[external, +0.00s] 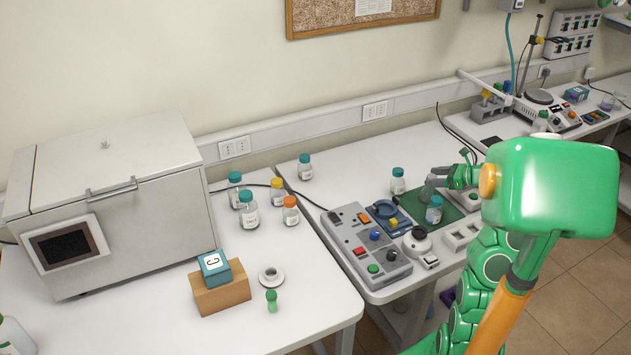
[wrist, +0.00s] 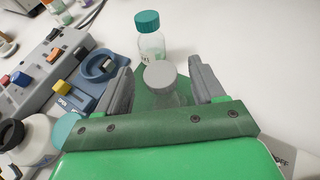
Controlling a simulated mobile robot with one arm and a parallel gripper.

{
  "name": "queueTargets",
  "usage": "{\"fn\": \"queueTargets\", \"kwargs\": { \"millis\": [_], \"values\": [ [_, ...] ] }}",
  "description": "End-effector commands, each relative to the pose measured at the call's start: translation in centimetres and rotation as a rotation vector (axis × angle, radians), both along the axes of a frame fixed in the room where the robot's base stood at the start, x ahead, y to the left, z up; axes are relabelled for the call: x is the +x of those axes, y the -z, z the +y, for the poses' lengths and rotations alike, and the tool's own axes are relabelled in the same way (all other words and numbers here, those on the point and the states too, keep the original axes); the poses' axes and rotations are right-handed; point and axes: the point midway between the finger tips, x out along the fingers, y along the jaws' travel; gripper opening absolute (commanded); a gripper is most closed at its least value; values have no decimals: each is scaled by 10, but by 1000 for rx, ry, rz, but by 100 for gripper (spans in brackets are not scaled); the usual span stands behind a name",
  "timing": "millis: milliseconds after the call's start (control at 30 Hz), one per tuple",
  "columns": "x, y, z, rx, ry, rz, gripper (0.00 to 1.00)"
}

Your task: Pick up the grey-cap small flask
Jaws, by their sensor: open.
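The grey-cap small flask (wrist: 160,76) is a clear flask with a round light-grey cap, on the green mat (wrist: 150,99) in the wrist view. My gripper (wrist: 161,68) is open, with one grey finger on each side of the flask and gaps between fingers and cap. The flask's lower part is partly hidden by the gripper's green edge. In the external view my gripper (external: 432,182) is low over the green mat (external: 405,207); I cannot clearly make out the grey-cap flask there.
A teal-capped bottle (external: 397,181) stands just beyond the gripper, and another teal-capped bottle (external: 434,210) stands close on the near side. A grey control box (external: 366,248) and a blue device (external: 386,214) lie to the left. Several capped bottles stand farther left.

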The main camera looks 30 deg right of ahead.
Motion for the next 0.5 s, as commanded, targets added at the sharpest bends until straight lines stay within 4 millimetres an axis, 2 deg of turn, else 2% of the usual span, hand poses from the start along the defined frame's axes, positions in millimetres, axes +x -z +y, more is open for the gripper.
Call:
{"fn": "queueTargets", "kwargs": {
  "millis": [200,500],
  "values": [
    [19,9,13,0,-2,0,68],
    [25,12,16,-2,0,0,68]
  ]
}}
